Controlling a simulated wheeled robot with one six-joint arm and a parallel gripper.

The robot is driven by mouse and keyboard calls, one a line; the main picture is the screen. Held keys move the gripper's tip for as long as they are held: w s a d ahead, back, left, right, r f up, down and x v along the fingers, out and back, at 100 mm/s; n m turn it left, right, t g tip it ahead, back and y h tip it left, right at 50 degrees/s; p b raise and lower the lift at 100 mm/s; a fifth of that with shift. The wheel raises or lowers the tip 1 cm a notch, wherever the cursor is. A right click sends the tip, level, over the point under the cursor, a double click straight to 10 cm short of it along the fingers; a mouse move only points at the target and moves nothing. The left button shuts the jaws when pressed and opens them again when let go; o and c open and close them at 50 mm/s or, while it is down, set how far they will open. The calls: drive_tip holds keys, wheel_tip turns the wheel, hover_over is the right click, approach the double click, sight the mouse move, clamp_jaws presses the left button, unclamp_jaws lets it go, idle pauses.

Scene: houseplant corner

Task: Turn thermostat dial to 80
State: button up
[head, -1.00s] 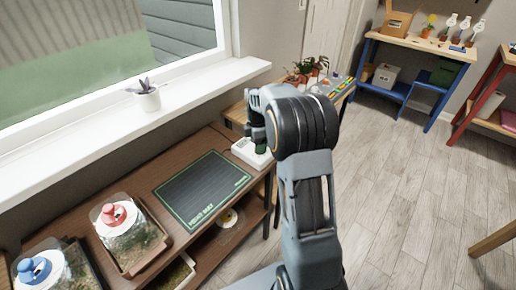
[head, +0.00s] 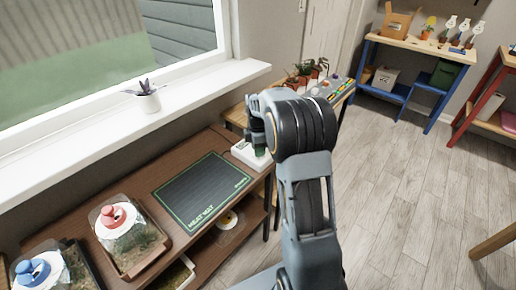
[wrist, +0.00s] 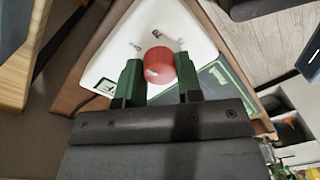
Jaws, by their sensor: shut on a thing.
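The thermostat is a white box (head: 243,156) at the far right end of the brown bench, beside the heat mat. In the wrist view its white face (wrist: 120,45) carries a round red dial (wrist: 159,66). A small dark-and-white panel (wrist: 106,87) sits at the lower left of the face. My gripper (wrist: 160,76) has its two green fingers on either side of the dial, shut on it. In the head view my gripper (head: 259,150) is over the thermostat and hides the dial.
The black heat mat (head: 202,193) lies flat on the bench. Two covered trays with a red knob (head: 113,213) and a blue knob (head: 32,269) stand at the left. A potted plant (head: 148,98) is on the sill. More pots (head: 305,70) stand on a table behind my arm.

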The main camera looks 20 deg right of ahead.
drive_tip(key=shift+m, duration=0.3)
drive_tip(key=shift+c, duration=0.3)
drive_tip(key=shift+r+m+p, duration=0.15)
drive_tip(key=shift+m+p, duration=0.6)
drive_tip(key=shift+m, duration=0.25)
drive_tip(key=m+p, duration=0.2)
drive_tip(key=m, duration=0.3)
drive_tip(key=m+p, duration=0.1)
drive_tip(key=m, duration=0.3)
drive_tip(key=shift+d, duration=0.1)
drive_tip(key=m+p, duration=0.1)
drive_tip(key=m, duration=0.3)
drive_tip(key=shift+m, duration=0.3)
drive_tip(key=m, duration=0.3)
drive_tip(key=shift+m+t+p, duration=0.3)
drive_tip(key=m, duration=0.3)
drive_tip(key=shift+m, duration=0.3)
drive_tip(key=m+p, duration=0.1)
drive_tip(key=m, duration=0.5)
drive_tip(key=shift+m, duration=0.3)
